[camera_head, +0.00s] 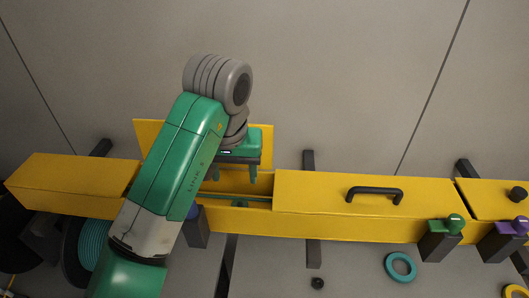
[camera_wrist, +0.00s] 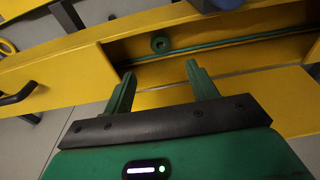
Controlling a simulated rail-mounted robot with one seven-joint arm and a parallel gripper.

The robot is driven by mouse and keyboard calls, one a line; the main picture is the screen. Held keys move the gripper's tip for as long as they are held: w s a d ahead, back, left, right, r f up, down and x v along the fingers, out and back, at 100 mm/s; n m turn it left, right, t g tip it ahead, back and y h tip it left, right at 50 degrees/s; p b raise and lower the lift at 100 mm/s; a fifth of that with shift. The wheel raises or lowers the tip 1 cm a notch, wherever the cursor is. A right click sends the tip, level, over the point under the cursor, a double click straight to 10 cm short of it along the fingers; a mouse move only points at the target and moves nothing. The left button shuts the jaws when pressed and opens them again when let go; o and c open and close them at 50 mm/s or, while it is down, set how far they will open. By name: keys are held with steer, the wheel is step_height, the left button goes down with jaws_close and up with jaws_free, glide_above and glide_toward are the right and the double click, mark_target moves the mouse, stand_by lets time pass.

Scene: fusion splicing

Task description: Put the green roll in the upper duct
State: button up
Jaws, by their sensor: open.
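A small green roll (camera_wrist: 160,44) lies inside the open section of the yellow duct (camera_wrist: 225,28) in the wrist view, beside a thin green cable running along the duct. My gripper (camera_head: 234,173) is over the open section of the duct (camera_head: 340,225). Its two green fingers stand apart with nothing between them, and in the wrist view the gripper (camera_wrist: 160,73) points towards the roll, apart from it.
A closed cover with a black handle (camera_head: 374,192) lies right of the opening. A green-topped holder (camera_head: 445,226) and a purple-topped holder (camera_head: 511,229) stand at the duct's front. A teal ring (camera_head: 400,267) lies below the duct. A teal cable reel (camera_head: 92,246) is at left.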

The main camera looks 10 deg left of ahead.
steer(key=w+d+r+m+t+h, duration=0.2)
steer(key=d+r+t, duration=0.3)
steer(key=d, duration=0.5)
steer(key=w+d+r+m+t+h, duration=0.2)
steer(key=d+r+t, duration=0.3)
steer(key=d, duration=0.5)
steer(key=s+a+r+n+t+y, duration=0.1)
steer(key=s+a+r+t+y, duration=0.1)
steer(key=s+r+t, duration=0.4)
steer(key=s+a+r+n+t+y, duration=0.1)
steer(key=s+r+t, duration=0.6)
steer(key=s, duration=0.8)
step_height(320, 180, up, 3)
steer(key=shift+s+a+r+y, duration=0.1)
steer(key=shift+s+a+y, duration=0.05)
steer(key=shift+a+y, duration=0.35)
